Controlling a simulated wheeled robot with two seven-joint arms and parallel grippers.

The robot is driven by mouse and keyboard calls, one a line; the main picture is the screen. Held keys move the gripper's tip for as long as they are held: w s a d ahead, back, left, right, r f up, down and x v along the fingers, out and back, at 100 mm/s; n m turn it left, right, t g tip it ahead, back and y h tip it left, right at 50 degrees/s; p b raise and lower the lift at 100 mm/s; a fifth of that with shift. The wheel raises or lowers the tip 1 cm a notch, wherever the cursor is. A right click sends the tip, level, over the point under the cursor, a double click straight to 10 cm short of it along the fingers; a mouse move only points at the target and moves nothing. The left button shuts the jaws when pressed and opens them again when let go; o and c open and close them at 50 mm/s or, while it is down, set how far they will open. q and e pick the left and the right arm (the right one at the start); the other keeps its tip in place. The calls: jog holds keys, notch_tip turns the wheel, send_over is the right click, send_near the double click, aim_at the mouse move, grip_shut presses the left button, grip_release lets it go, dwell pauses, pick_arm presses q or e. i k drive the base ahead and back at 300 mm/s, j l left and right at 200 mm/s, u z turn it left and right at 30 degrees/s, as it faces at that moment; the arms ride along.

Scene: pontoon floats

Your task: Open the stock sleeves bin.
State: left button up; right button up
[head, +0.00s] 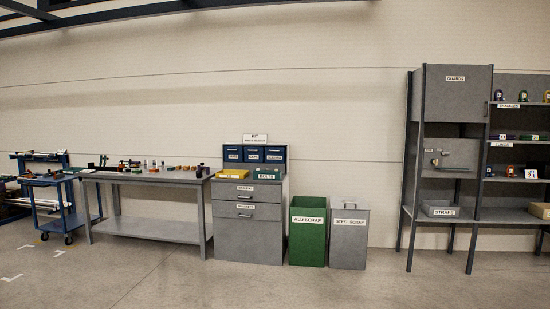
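Three blue bins stand side by side on top of the grey drawer cabinet: a left bin (233,153), a middle bin (253,154) and a right bin (275,154). Each has a small white label, too small to read surely, so I cannot tell which one is the stock sleeves bin. They look closed at this distance. A white sign (255,139) stands above them; its first word seems to be KIT. Neither of my grippers is in view.
The grey drawer cabinet (247,225) stands between a workbench (150,179) and a green ALU SCRAP bin (307,235). A grey steel scrap bin (349,240) and shelving (452,100) are to the right. A blue cart (55,205) is at left. The foreground floor is clear.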

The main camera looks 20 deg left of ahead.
aim_at(273, 155)
jog(key=i+u, duration=0.15)
jog(key=u, duration=0.4)
jog(key=i, duration=3.4)
jog(key=i+l, duration=0.1)
jog(key=i, duration=1.55)
jog(key=i+u, duration=0.1)
jog(key=i, duration=1.6)
